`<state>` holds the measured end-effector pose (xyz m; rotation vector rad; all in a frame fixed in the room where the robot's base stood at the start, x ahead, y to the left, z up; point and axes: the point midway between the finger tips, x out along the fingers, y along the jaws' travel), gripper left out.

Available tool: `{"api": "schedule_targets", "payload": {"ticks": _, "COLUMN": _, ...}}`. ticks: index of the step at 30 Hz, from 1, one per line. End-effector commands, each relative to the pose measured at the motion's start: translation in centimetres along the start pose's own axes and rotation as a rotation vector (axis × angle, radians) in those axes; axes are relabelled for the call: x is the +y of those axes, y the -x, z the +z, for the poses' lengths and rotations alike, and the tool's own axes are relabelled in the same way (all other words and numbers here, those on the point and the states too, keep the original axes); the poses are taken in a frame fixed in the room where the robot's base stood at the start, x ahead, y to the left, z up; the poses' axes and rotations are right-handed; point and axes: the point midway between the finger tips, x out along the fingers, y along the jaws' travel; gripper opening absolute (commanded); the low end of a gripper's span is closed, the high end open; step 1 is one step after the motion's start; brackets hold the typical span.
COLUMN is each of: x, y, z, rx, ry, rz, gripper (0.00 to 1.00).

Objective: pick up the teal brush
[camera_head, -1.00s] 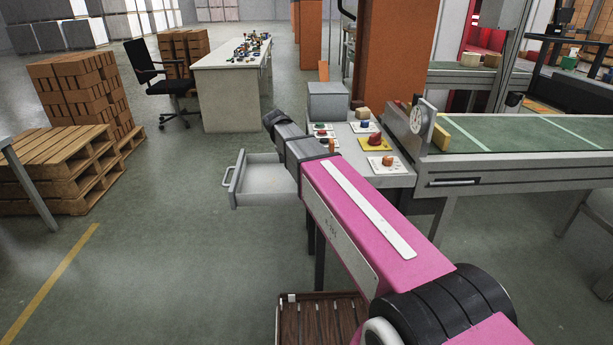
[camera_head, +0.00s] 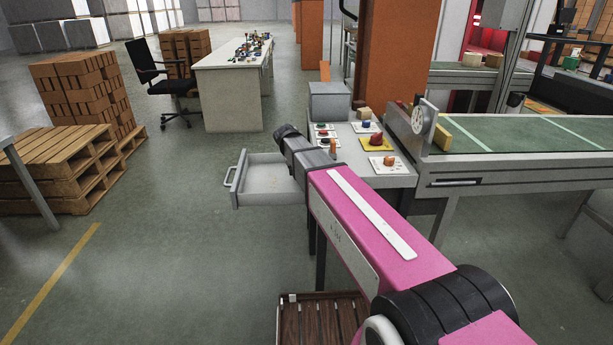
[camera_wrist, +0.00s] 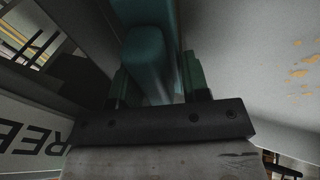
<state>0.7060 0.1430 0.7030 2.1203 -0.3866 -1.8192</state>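In the wrist view, a teal, rounded, elongated thing (camera_wrist: 148,62), which looks like the teal brush, lies between the two fingers of my gripper (camera_wrist: 158,82). The fingers stand apart on either side of it. A clear gap is not visible, but I cannot tell whether they press on it. The far end of the teal thing runs out of the top of the picture. In the head view, my gripper (camera_head: 287,131) is a dark shape above the back of an open grey drawer (camera_head: 265,178). The teal brush cannot be made out there.
Right of my gripper, a grey table (camera_head: 345,152) holds several small items on plates and a grey box (camera_head: 329,101). A green conveyor (camera_head: 520,133) stands further right. Wooden pallets (camera_head: 60,170) stand at the left. Open floor lies between pallets and drawer.

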Motion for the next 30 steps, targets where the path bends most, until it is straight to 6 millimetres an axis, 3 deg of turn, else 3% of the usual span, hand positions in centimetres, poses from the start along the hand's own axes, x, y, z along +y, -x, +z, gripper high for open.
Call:
{"api": "schedule_targets", "payload": {"ticks": 11, "x": -0.1, "y": 0.0, "z": 0.0, "rx": -0.001, "ry": -0.001, "rz": -0.003, "gripper": 0.15}}
{"api": "schedule_targets", "payload": {"ticks": 17, "x": -0.5, "y": 1.1, "z": 0.2, "rx": -0.001, "ry": 0.000, "rz": -0.002, "gripper": 0.15}}
{"api": "schedule_targets", "payload": {"ticks": 20, "x": -0.9, "y": 2.4, "z": 0.3, "rx": 0.000, "ry": 0.001, "rz": -0.002, "gripper": 0.15}}
{"api": "schedule_targets", "payload": {"ticks": 30, "x": -5.3, "y": 8.3, "z": 1.7, "rx": 0.001, "ry": 0.002, "rz": -0.002, "gripper": 0.15}}
